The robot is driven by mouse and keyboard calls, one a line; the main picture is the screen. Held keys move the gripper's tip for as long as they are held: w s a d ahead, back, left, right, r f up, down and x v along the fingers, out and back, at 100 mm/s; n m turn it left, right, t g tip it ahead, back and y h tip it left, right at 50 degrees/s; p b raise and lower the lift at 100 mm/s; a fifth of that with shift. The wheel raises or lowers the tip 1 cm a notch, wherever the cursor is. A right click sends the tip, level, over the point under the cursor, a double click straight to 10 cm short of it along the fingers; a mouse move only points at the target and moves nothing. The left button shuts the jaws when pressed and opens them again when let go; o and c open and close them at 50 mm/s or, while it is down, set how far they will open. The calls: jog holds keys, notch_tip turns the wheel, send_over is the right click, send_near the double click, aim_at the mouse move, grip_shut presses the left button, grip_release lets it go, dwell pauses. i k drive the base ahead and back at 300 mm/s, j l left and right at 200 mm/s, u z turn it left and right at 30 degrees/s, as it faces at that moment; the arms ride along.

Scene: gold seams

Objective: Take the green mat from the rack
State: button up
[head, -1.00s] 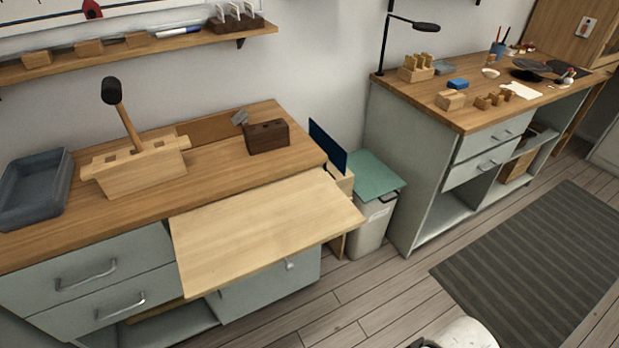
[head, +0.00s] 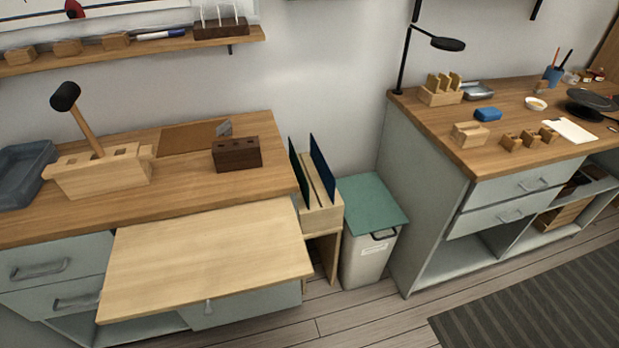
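A small pale wooden rack (head: 321,218) stands between the workbench and the bin. Two thin dark mats stand upright in it: a left mat (head: 295,170) and a right mat (head: 321,168). Both show nearly edge-on and look dark blue to dark teal, so I cannot tell from colour which one is green. A flat green sheet (head: 371,203) lies on top of the pale bin. My gripper is not in view.
A pale pull-out board (head: 205,258) juts from the left workbench (head: 60,213), left of the rack. The bin (head: 367,262) stands close on the rack's right, with the right bench (head: 480,140) beyond. Floor (head: 350,320) is clear in front.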

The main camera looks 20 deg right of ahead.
aim_at(304, 187)
jog(key=i+l+u, duration=0.2)
jog(key=i, duration=0.3)
jog(key=i+l+u, duration=0.15)
jog(key=i, duration=0.4)
jog(key=i+l+u, duration=0.2)
jog(key=i+l, duration=0.2)
jog(key=i+j, duration=0.25)
jog(key=i, duration=0.05)
